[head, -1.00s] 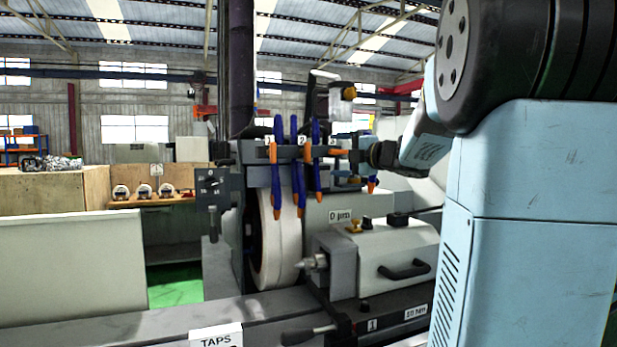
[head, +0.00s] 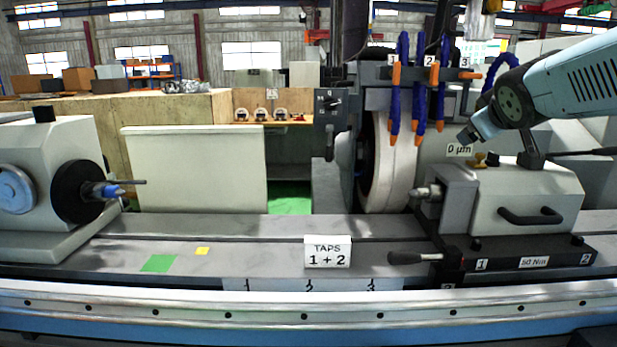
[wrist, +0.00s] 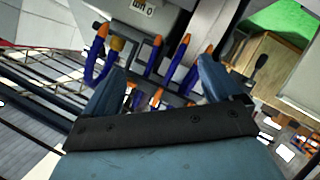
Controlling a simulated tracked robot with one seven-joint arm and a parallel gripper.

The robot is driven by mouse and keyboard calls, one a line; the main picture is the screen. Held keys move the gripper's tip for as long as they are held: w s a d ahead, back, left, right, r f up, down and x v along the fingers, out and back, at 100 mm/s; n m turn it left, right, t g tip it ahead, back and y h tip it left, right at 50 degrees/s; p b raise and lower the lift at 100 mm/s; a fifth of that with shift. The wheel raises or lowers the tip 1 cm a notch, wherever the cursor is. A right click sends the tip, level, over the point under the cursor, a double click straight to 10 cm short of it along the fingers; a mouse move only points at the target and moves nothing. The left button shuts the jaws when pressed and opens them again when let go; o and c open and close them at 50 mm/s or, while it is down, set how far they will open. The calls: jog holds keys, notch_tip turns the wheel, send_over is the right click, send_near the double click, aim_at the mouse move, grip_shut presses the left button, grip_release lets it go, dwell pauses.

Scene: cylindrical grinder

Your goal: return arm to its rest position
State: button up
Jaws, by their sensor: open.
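My arm (head: 575,85) reaches in from the right edge in the head view, its outer joint above the tailstock (head: 525,200). My gripper (wrist: 162,66) shows in the wrist view with its two blue fingers spread apart and nothing between them. Beyond the fingers, that view shows the blue coolant hoses with orange tips (wrist: 182,60), which appear turned over. The same hoses (head: 417,100) hang by the grinding wheel (head: 388,165) in the head view, left of my arm.
The workhead (head: 50,185) stands at the left of the grinder table. A "TAPS 1 + 2" sign (head: 327,252) and a lever (head: 412,258) are at the front. A pale panel (head: 195,168) stands behind the table. The table's middle stretch is mostly clear.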

jog(key=s+a+f+m+g+y, duration=0.2)
jog(key=s+a+f+g, duration=0.1)
jog(key=s+a+f, duration=0.2)
jog(key=s+a+f+m+g+y, duration=0.2)
jog(key=s+a+f+g, duration=0.2)
jog(key=s+f, duration=0.5)
jog(key=s+a, duration=0.2)
jog(key=s, duration=0.1)
jog(key=shift+s+a+f, duration=0.15)
jog(key=shift+s+a, duration=0.1)
jog(key=shift+a, duration=0.05)
